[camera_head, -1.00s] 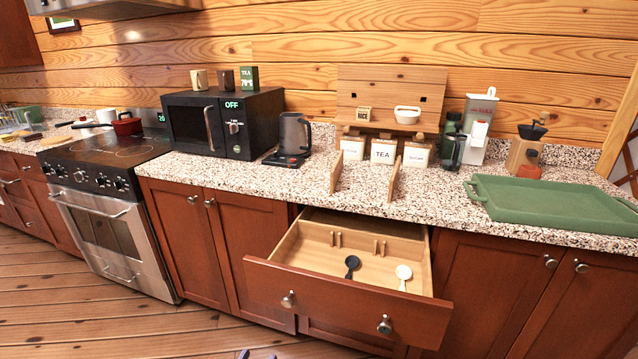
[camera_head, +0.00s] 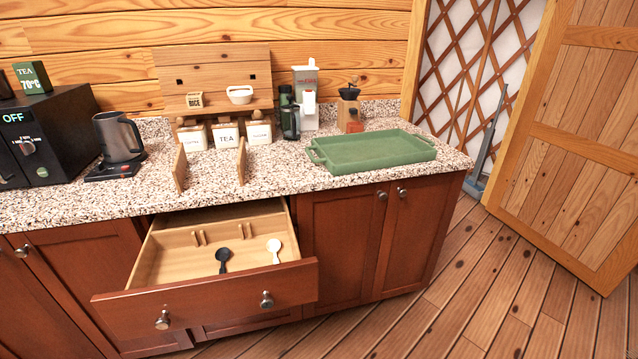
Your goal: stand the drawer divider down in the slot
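The drawer (camera_head: 205,298) is pulled open below the counter. Two thin wooden boards, which look like drawer dividers, stand upright on the counter behind it: a left one (camera_head: 180,167) and a right one (camera_head: 241,161). Inside the drawer, near its back, are two pairs of small wooden ribs that look like slots, a left pair (camera_head: 198,238) and a right pair (camera_head: 245,230). A black scoop (camera_head: 223,258) and a white scoop (camera_head: 274,248) lie on the drawer floor, apart from each other. Neither of my grippers is in view.
A green tray (camera_head: 370,152) lies on the counter at the right. Labelled canisters (camera_head: 227,135) stand under a wooden shelf. A kettle (camera_head: 120,138) stands on its base at the left. Bare floor (camera_head: 450,290) is free at the lower right, beside an open wooden door (camera_head: 575,150).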

